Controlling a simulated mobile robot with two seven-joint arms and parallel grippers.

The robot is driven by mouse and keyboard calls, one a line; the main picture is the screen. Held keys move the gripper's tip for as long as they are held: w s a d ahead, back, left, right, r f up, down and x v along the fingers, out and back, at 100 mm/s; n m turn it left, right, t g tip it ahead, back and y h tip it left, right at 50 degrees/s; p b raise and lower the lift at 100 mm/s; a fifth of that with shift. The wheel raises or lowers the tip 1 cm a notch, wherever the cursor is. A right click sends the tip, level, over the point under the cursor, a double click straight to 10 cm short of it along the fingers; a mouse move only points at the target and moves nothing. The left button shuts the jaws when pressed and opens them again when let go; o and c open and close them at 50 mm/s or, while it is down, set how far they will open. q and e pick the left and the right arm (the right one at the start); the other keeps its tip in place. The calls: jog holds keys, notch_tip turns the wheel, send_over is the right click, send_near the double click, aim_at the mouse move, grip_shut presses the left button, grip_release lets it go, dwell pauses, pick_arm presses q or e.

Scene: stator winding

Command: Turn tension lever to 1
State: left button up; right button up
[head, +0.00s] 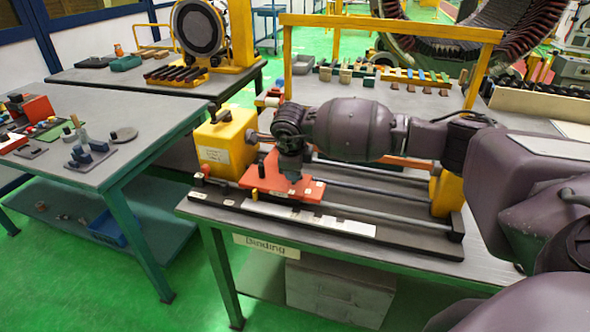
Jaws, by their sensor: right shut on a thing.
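The orange-red carriage plate (270,178) sits on the rails of the winding bench, with small white labels along its front edge that are too small to read. My right arm reaches in from the right, and my right gripper (291,177) points down onto the plate. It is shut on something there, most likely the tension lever. The lever itself is hidden behind the gripper, so its setting cannot be told. My left gripper is not in view.
A yellow box (226,143) stands at the left end of the rails, close to my right wrist. A yellow frame (390,27) rises behind the bench. A white scale strip (310,220) lies along the front. Another table (150,135) holds parts at left.

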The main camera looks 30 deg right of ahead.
jog(key=shift+r, duration=0.1)
jog(key=o, duration=0.9)
jog(key=v, duration=1)
jog(key=shift+r, duration=0.35)
jog(key=shift+a, duration=0.1)
